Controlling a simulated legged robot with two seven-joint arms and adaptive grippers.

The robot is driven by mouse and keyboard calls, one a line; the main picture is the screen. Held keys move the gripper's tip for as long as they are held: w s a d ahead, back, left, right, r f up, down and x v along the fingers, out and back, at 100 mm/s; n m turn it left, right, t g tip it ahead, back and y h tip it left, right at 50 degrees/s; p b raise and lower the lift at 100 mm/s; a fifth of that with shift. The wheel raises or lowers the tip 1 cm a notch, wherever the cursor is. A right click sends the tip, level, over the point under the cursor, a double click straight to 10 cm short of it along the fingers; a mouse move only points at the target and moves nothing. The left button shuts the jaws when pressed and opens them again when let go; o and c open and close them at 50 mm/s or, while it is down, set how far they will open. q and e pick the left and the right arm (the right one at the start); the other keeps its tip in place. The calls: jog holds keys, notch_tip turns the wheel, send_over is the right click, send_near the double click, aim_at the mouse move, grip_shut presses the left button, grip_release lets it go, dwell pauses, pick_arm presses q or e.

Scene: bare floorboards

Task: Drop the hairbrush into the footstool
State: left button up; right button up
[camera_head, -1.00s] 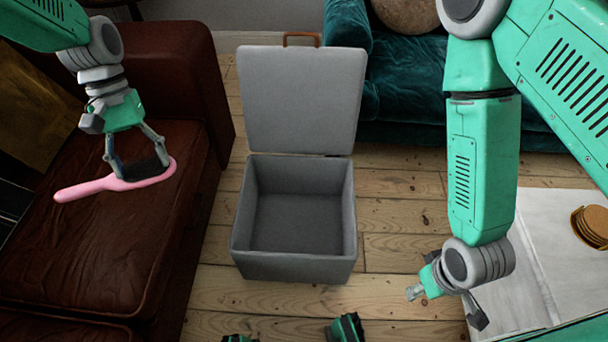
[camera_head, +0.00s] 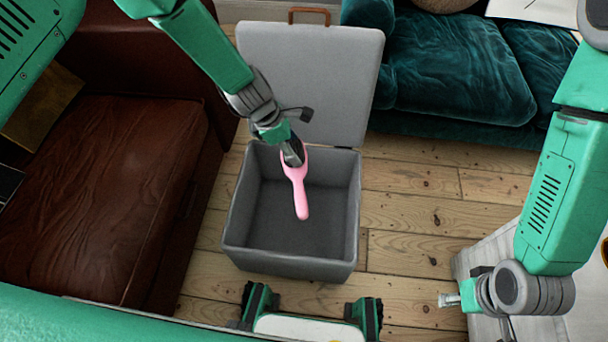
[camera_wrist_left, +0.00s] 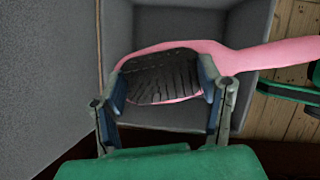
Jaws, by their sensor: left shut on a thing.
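The pink hairbrush (camera_head: 299,190) hangs over the open grey footstool (camera_head: 292,262), its handle pointing down toward the front of the picture. My left gripper (camera_head: 294,155) is shut on the brush's head. In the left wrist view, the gripper's two fingers (camera_wrist_left: 163,84) press on either side of the dark bristle pad, and the pink handle (camera_wrist_left: 270,54) reaches right, across the footstool's rim. The footstool's lid (camera_head: 310,80) stands raised at the back. My right gripper (camera_head: 455,299) is at the lower right, away from the footstool; its fingers are too unclear to judge.
A brown leather sofa (camera_head: 90,190) stands left of the footstool, and a teal velvet sofa (camera_head: 460,75) stands behind to the right. A pale table (camera_head: 480,262) is at the lower right. Bare floorboards (camera_head: 410,210) lie free right of the footstool.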

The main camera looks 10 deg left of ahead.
aim_at(282, 158)
pick_arm(q)
jog(key=a+f+n, duration=0.1)
jog(key=f+n+t, duration=0.1)
jog(key=n, duration=0.1)
jog(key=s+a+f+n, duration=0.1)
jog(key=f+n, duration=0.1)
jog(key=shift+a+t+y, duration=0.3)
jog(key=shift+a+y, duration=0.05)
jog(key=shift+y, duration=0.05)
notch_tip(282, 158, down, 7)
jog(key=n+b, duration=0.1)
jog(key=b, duration=0.5)
jog(key=shift+s+a+n+t+y, duration=0.15)
jog(key=shift+a+n+t+y, duration=0.15)
jog(key=shift+a, duration=0.15)
jog(key=shift+r, duration=0.1)
jog(key=o, duration=1.3)
jog(key=shift+c, duration=0.2)
jog(key=v, duration=1.1)
jog(key=shift+a+r, duration=0.2)
jog(key=shift+r, duration=0.15)
